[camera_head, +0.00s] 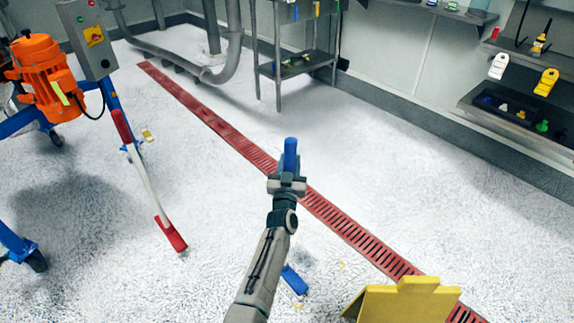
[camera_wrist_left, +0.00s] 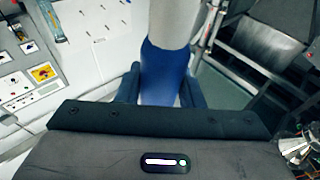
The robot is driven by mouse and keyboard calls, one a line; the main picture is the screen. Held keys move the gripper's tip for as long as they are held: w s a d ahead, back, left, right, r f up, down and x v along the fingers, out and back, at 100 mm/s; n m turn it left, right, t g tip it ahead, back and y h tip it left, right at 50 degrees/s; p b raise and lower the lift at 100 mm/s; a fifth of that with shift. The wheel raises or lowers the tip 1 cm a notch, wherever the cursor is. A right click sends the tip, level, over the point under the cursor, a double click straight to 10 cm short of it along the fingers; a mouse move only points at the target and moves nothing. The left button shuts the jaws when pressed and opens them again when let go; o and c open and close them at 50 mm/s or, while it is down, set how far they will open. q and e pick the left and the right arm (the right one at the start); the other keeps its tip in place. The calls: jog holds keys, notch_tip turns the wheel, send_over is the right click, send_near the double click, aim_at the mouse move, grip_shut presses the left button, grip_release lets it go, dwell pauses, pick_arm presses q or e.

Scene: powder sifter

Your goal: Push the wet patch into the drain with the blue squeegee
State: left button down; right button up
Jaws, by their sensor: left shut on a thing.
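My left gripper (camera_head: 287,181) is shut on the blue squeegee's handle (camera_head: 290,152), whose blue end sticks up above the fingers. In the left wrist view the blue grip (camera_wrist_left: 167,75) sits between the fingers, with a pale pole beyond it. A blue piece (camera_head: 295,281) that looks like the squeegee's head is low on the floor, partly hidden by my arm. The drain (camera_head: 345,228) is a long red slotted channel running diagonally across the floor. A faint greyish mark shows beside the blue piece; I cannot tell whether it is the wet patch. My right gripper is not in view.
A yellow floor sign (camera_head: 405,302) stands at the lower right, by the drain. An orange motor machine (camera_head: 45,75) on a blue wheeled frame is at the left. A red-and-white tool (camera_head: 150,185) leans near it. A metal rack (camera_head: 297,60) stands at the back.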

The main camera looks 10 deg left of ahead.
pick_arm(q)
jog(key=w+d+b, duration=1.3)
jog(key=w+b, duration=0.1)
jog(key=w, duration=0.2)
jog(key=shift+r, duration=0.15)
dwell(2.3)
jog(key=w+d+b, duration=0.1)
jog(key=b, duration=0.3)
jog(key=w+d+b, duration=0.1)
jog(key=w+b, duration=0.1)
jog(key=b, duration=0.3)
jog(key=shift+w+d+r, duration=0.1)
jog(key=shift+w+d, duration=0.05)
dwell(0.5)
